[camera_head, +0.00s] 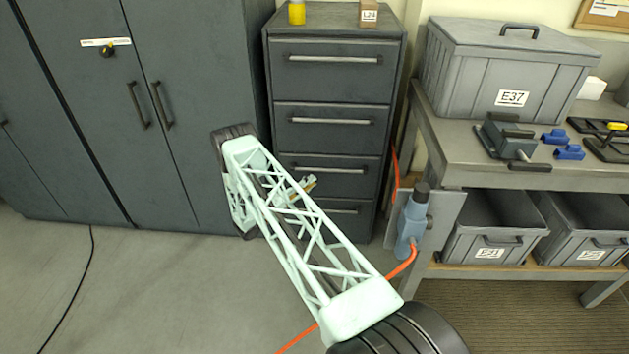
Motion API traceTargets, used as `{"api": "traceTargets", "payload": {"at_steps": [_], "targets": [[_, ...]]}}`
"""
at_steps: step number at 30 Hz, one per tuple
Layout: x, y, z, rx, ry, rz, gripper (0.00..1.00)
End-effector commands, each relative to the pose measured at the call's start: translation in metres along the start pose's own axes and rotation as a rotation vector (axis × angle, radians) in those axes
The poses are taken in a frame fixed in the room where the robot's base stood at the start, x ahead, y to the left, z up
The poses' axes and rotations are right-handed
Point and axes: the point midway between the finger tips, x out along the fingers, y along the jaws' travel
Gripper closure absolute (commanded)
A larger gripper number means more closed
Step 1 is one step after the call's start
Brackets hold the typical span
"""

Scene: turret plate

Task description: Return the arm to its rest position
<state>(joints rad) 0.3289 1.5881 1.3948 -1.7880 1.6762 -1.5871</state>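My arm, a pale green lattice link with dark joints, reaches from the bottom right up to an elbow in front of the drawer cabinet. Past the elbow the arm folds back down behind the lattice link. A small pale piece with a yellowish tip shows beside the lattice, in front of the drawers; it may be part of my gripper, but I cannot make it out clearly. I cannot see whether the gripper is open or shut, or whether it holds anything.
A dark drawer cabinet (335,82) stands behind the arm, with tall cupboards (195,90) to its left. A workbench (455,165) at right bears a grey lidded crate E37 (465,90) and tools. An orange hose runs beside the arm. Floor at left is mostly clear.

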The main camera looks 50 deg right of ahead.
Motion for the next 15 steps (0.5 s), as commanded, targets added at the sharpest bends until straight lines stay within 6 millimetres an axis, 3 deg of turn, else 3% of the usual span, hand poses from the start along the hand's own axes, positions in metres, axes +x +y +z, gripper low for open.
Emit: {"api": "traceTargets", "payload": {"at_steps": [15], "targets": [[-0.0065, 0.0001, -0.0005, 0.0, 0.001, 0.0, 0.86]]}}
